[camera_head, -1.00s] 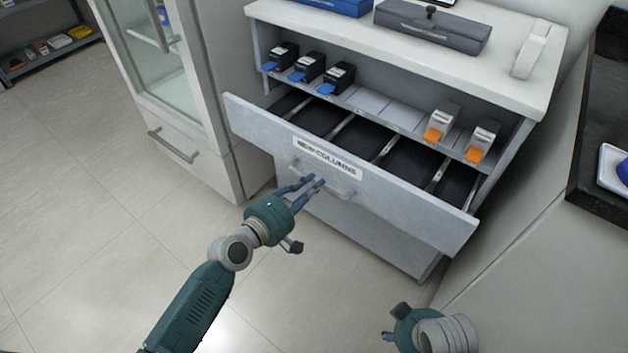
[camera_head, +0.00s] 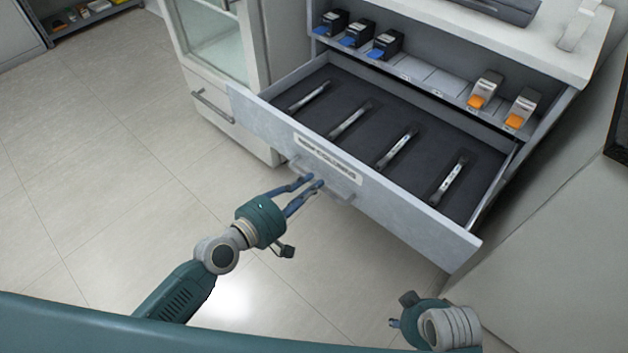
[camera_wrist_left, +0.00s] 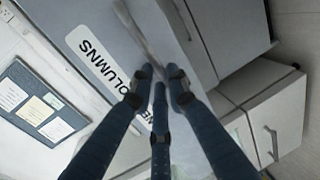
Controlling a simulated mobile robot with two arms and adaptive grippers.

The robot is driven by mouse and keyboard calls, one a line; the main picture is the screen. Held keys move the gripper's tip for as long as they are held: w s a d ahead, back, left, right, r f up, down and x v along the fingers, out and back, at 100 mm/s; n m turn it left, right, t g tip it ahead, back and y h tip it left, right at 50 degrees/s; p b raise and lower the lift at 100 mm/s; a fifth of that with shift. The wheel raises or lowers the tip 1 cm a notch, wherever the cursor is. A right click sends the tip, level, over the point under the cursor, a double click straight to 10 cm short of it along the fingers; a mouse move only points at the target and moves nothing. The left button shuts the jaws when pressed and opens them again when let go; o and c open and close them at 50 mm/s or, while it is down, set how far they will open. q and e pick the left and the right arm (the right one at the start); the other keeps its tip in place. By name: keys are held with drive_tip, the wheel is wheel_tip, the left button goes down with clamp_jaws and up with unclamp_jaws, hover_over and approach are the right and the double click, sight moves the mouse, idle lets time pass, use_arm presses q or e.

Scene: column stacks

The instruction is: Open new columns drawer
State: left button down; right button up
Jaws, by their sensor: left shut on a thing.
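The new columns drawer (camera_head: 400,212) is pulled far out of the white cabinet. Several columns, such as the one at the right (camera_head: 450,180), lie apart on its dark lining. Its label (camera_head: 328,158) is on the front and also shows in the left wrist view (camera_wrist_left: 105,70). The drawer handle (camera_head: 338,190) is below the label. My left gripper (camera_head: 313,182) is shut on the handle; its blue fingers close at the handle bar in the left wrist view (camera_wrist_left: 160,82). My right gripper (camera_head: 394,323) is low at the right, away from the drawer, and its fingers are barely visible.
Blue-tipped black units (camera_head: 357,36) and orange-tipped white units (camera_head: 486,89) stand on the shelf above the drawer. A glass-door cabinet (camera_head: 215,45) stands at the left. Open floor (camera_head: 100,170) lies left of my left arm.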

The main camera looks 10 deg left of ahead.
use_arm(q)
drive_tip(key=shift+s, duration=0.1)
drive_tip(key=c, duration=1.7)
unclamp_jaws()
drive_tip(key=shift+o, duration=0.2)
drive_tip(key=v, duration=1.2)
